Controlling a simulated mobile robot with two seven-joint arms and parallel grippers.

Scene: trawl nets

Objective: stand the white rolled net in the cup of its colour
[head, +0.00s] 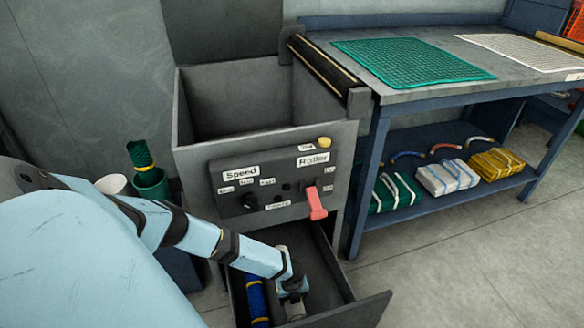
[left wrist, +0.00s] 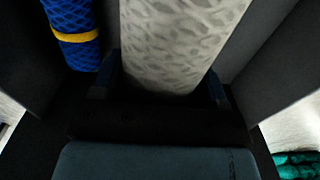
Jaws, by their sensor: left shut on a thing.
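The white rolled net (left wrist: 180,40) fills the upper middle of the left wrist view, between the two dark fingers. My left gripper (head: 293,288) is shut on it, down inside the open drawer (head: 335,262); the fingers also show in the left wrist view (left wrist: 160,85). In the head view the gripper and arm hide most of the roll. A blue rolled net (head: 257,300) lies in the drawer to the left; in the left wrist view it has a yellow band (left wrist: 75,35). A white cup (head: 112,184) stands at the left, partly behind my arm. My right gripper is not in view.
A green cup (head: 152,188) beside the white one holds an upright green rolled net (head: 140,155). The grey machine (head: 240,145) with a red lever (head: 316,204) rises behind the drawer. A workbench (head: 400,92) stands right, with folded nets on its lower shelf. Floor at right is clear.

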